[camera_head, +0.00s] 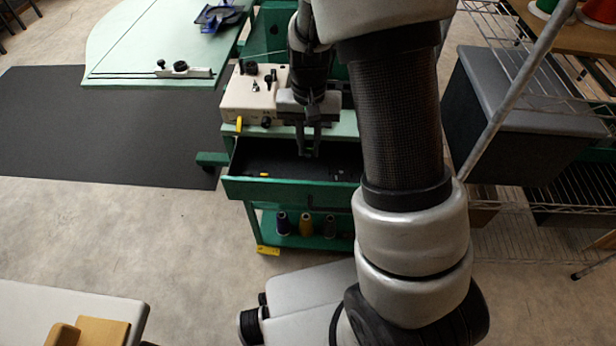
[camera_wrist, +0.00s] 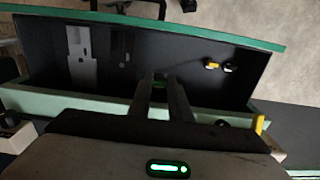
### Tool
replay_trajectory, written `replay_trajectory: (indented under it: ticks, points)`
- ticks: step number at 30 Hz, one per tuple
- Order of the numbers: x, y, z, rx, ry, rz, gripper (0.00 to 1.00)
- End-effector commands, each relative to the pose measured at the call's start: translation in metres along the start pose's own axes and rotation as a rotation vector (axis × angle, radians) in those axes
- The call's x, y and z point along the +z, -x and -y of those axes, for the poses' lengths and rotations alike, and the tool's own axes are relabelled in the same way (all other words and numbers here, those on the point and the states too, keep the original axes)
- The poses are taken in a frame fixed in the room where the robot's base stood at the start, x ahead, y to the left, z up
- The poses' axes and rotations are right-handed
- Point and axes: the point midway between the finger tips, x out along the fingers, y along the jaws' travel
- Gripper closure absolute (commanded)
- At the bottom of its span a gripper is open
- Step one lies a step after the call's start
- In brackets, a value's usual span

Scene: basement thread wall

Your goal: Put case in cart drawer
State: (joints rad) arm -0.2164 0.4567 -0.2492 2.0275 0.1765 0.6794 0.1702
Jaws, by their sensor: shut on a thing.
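The green cart's drawer (camera_head: 285,188) is pulled open, with a dark interior; in the wrist view its far rim (camera_wrist: 190,32) runs across the top. My gripper (camera_head: 309,150) points down over the open drawer. In the wrist view its two fingers (camera_wrist: 160,88) reach over the drawer's near edge.
A yellow piece (camera_wrist: 212,65) and a small pale piece (camera_wrist: 229,67) lie in the drawer, with a flat grey piece (camera_wrist: 82,62) at left. A cream machine (camera_head: 250,95) stands on the cart top. Thread cones (camera_head: 305,224) stand below. Wire shelving (camera_head: 520,90) is at right.

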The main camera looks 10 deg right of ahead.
Motion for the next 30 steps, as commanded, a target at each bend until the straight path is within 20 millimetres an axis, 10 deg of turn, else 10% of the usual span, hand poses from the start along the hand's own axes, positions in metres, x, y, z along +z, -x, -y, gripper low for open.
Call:
replay_trajectory:
  ticks: [17, 29, 30]
  points:
    - [0.000, -0.079, 0.000, 0.002, 0.002, 0.003, 1.00]
    - [0.000, -0.085, 0.000, 0.001, 0.002, 0.002, 1.00]
    - [0.000, -0.085, 0.000, 0.001, 0.002, 0.001, 0.79]
